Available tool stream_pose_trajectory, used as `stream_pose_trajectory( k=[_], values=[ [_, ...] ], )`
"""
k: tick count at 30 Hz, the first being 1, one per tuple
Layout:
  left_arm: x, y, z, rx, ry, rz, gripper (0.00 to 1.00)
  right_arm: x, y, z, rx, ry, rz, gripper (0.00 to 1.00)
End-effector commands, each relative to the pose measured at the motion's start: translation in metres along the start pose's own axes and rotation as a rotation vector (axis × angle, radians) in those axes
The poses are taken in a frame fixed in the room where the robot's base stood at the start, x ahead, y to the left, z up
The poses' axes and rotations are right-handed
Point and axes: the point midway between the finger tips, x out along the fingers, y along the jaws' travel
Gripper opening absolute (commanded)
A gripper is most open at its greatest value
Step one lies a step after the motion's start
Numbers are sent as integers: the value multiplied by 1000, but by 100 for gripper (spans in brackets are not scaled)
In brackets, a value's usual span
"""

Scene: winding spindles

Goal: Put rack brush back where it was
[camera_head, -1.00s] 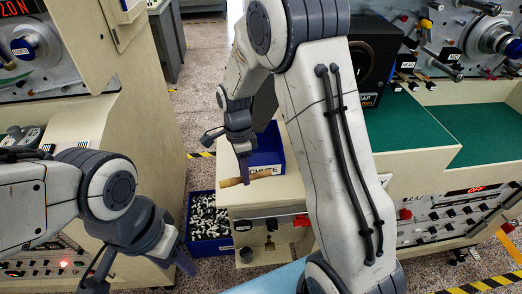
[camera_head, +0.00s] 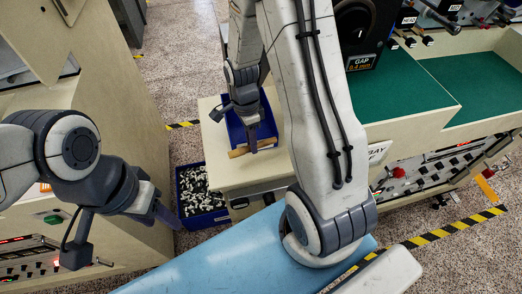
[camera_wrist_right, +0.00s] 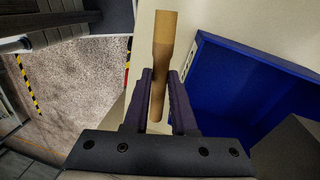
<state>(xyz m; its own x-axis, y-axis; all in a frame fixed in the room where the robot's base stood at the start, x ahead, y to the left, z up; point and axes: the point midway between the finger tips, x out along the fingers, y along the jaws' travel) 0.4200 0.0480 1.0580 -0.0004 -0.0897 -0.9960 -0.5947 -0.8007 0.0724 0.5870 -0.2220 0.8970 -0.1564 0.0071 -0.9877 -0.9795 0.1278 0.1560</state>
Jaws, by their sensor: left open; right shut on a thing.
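The brush (camera_head: 239,152) shows as a light wooden handle. My right gripper (camera_head: 252,148) is shut on it, pointing down over the cream cabinet top (camera_head: 218,178). In the right wrist view the wooden piece (camera_wrist_right: 164,38) stands between the two dark fingers (camera_wrist_right: 159,104); I cannot make out bristles. A blue bin (camera_wrist_right: 252,85) lies right beside it in that view; in the head view the bin (camera_head: 236,128) is just behind the brush. I cannot tell whether the brush touches the cabinet top. My left gripper (camera_head: 167,215) is open and empty at the left.
A blue crate (camera_head: 206,219) of small dark and light parts stands on the floor by the cabinet. Green-topped machine benches (camera_head: 400,95) are at the right, a cream machine (camera_head: 120,110) at the left. Speckled floor (camera_head: 185,60) lies between them.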

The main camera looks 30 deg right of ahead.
Motion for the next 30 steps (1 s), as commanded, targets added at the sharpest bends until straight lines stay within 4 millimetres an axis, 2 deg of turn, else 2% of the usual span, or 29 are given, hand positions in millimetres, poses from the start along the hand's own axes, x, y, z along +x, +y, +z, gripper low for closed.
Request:
stream_pose_trajectory(
  k=[3,6,10,15,18,30],
  values=[
    [-3,0,0,0,0,0,50,14,11,-17,2,0,4,0],
    [-4,0,0,0,0,0,50,20,14,-24,-1,0,2,0],
    [-4,0,0,0,0,0,50,29,15,-26,-4,0,3,0],
    [-7,0,0,0,0,0,50,54,11,-25,-6,1,4,0],
    [-8,0,0,0,0,0,50,62,9,-25,-6,0,2,0],
    [-3,0,0,0,0,0,50,68,8,-24,-6,1,-1,0]
  ],
)
